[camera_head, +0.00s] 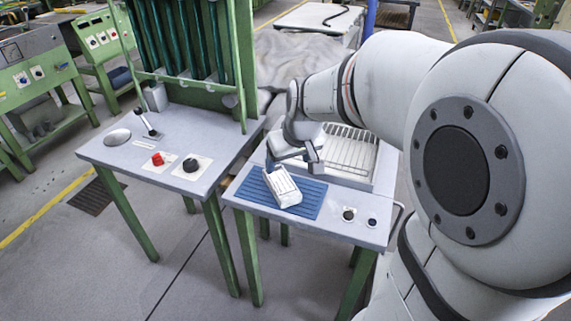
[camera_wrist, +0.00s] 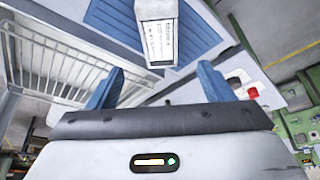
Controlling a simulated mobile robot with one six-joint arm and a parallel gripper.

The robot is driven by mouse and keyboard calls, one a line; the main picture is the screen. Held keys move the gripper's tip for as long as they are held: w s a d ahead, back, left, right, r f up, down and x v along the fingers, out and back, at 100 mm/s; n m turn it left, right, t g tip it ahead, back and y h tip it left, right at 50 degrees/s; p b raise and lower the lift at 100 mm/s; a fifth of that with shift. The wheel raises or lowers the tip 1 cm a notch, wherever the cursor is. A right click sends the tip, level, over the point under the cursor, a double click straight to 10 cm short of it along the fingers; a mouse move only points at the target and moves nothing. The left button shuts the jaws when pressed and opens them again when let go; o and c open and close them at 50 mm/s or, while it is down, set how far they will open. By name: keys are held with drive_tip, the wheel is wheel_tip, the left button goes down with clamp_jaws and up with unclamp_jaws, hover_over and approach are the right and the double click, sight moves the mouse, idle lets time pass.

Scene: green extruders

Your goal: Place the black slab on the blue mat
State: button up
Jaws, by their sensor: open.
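The blue mat (camera_head: 312,197) lies on the small grey table and has a ribbed surface. A block-like slab (camera_head: 283,187) lies on the mat; it looks pale grey-white with a printed label, not clearly black. In the wrist view, the slab (camera_wrist: 157,32) has grey sides and a white label on top, and the mat (camera_wrist: 196,40) shows around it. My gripper (camera_wrist: 158,86) is open, with its blue fingers apart and nothing between them. The slab is just beyond the fingertips. In the head view, my gripper (camera_head: 290,160) is over the back of the mat, near the slab.
A wire rack tray (camera_head: 345,150) stands behind the mat. Two small knobs (camera_head: 349,214) are at the table's front right. A green-framed machine table with a red button (camera_head: 158,159) and black knob (camera_head: 190,164) stands to the left.

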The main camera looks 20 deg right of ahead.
drive_tip(key=s+f+m+g, duration=0.1)
drive_tip(key=s+f+g, duration=0.1)
drive_tip(key=s, duration=1.4)
drive_tip(key=shift+s+a+m+g+h, duration=0.25)
drive_tip(key=shift+a+m+g+h, duration=0.05)
drive_tip(key=shift+m+h, duration=0.1)
drive_tip(key=shift+r, duration=0.1)
wheel_tip(320, 180, up, 10)
drive_tip(key=p, duration=0.8)
drive_tip(key=shift+s+f+p, duration=0.15)
drive_tip(key=shift+f+p, duration=0.05)
drive_tip(key=shift+p, duration=0.2)
